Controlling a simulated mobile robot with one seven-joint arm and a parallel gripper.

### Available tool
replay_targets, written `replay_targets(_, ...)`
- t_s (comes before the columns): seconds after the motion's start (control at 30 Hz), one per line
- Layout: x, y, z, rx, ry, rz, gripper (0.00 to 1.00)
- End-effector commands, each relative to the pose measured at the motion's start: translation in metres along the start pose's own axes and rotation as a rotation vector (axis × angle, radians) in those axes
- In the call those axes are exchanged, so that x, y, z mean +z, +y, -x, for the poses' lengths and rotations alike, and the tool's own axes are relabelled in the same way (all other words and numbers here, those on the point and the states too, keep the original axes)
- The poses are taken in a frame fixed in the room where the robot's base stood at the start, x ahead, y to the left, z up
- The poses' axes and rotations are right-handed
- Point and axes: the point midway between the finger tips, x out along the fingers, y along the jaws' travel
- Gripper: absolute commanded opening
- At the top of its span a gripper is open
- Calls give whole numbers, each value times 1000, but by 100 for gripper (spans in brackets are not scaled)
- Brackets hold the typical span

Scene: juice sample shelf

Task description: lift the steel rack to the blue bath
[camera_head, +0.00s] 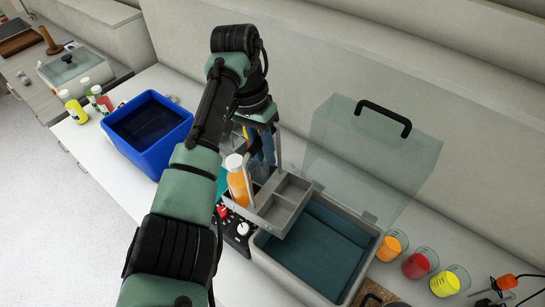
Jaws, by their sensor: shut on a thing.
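The steel rack (262,212) is a grey divided carrier with an upright handle. It holds an orange bottle with a white cap (237,182), and its front compartments look empty. My gripper (262,118) is shut on the top of the rack's handle. The rack appears raised, overlapping the left side of the grey bath in the picture; its exact height is unclear. My arm hides part of the rack's far left. The blue bath (187,117) stands to the left, beyond my arm, open at the top with a dark inside.
The grey bath (368,262) holds teal liquid, its clear lid (335,135) standing open behind. A knobbed control panel (238,232) lies left of it. Beakers of coloured juice (416,265) stand right. Small bottles (74,108) stand left of the blue bath. A wall runs behind.

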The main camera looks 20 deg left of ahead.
Motion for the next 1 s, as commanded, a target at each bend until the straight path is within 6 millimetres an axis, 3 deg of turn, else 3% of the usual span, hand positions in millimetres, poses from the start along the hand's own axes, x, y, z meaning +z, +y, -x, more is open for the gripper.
replay_targets(0.7,-6,-55,12,-5,6,0,0)
replay_targets(1.0,-6,-67,16,-2,6,-3,0)
